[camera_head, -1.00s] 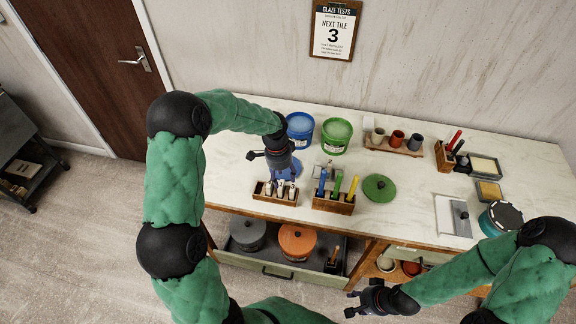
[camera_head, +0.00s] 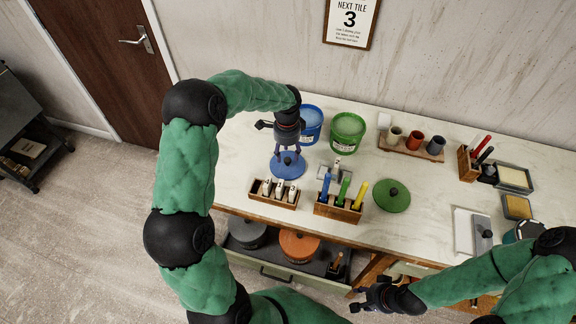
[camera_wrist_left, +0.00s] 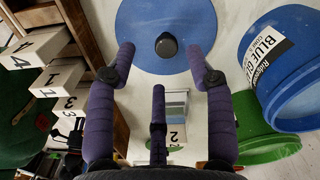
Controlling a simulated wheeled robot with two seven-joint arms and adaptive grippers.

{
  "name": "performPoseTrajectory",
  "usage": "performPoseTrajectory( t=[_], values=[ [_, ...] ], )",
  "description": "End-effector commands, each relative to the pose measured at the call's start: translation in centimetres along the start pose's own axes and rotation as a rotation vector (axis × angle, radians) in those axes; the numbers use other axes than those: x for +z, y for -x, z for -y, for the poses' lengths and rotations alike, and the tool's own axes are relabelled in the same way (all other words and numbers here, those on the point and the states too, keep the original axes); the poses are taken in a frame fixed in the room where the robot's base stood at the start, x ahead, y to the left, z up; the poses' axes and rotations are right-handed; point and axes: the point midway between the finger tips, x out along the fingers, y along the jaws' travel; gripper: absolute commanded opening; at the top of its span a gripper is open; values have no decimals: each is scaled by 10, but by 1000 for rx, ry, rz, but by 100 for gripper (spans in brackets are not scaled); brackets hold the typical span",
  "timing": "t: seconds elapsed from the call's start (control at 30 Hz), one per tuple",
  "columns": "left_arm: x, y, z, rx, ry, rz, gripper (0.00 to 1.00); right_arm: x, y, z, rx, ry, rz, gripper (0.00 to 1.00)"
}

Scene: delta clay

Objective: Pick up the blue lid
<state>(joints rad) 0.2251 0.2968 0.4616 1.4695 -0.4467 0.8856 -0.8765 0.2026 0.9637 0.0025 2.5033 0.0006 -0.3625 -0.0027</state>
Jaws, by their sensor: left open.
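The blue lid (camera_head: 287,168) is a flat round disc with a dark knob, lying on the white worktop in front of the blue bucket (camera_head: 312,122). In the left wrist view the blue lid (camera_wrist_left: 140,50) is at the top, its knob ahead of and between my fingers. My left gripper (camera_head: 287,150) is open and empty, close above the lid; I cannot tell whether a fingertip touches it. In the left wrist view its purple fingers (camera_wrist_left: 163,65) are spread apart. My right gripper (camera_head: 366,299) is in front of the worktop, away from the lid; its jaw state is unclear.
A green bucket (camera_head: 347,130) stands right of the blue one. Wooden racks with white tiles (camera_head: 273,193) and coloured tools (camera_head: 339,208) stand in front of the lid. A green lid (camera_head: 392,196) lies to the right. Bare worktop shows left of the lid.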

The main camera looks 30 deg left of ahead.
Motion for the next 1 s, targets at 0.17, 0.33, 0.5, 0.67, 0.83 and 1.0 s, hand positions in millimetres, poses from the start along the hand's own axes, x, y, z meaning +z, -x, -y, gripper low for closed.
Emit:
performPoseTrajectory(
  t=[0.17, 0.33, 0.5, 0.67, 0.83, 1.0],
  values=[
    [-1, -10, 2, -1, 1, -1, 53, 0, -3, -1, 0, 0, 0, 40],
    [-3, -33, 7, 0, 0, 0, 53, 0, -9, -3, 0, 0, 0, 40],
    [-3, -53, 8, -1, 0, 0, 53, 0, -13, -5, 0, 0, 0, 40],
    [-3, -55, 9, -3, 1, -1, 53, 0, -13, -5, 0, 0, 0, 40],
    [-3, -54, 8, -2, 0, -1, 34, 0, -13, -5, 0, 0, 0, 40],
    [-3, -55, 8, -2, 0, -1, 0, 0, -13, -5, 0, 0, 0, 40]
  ],
)
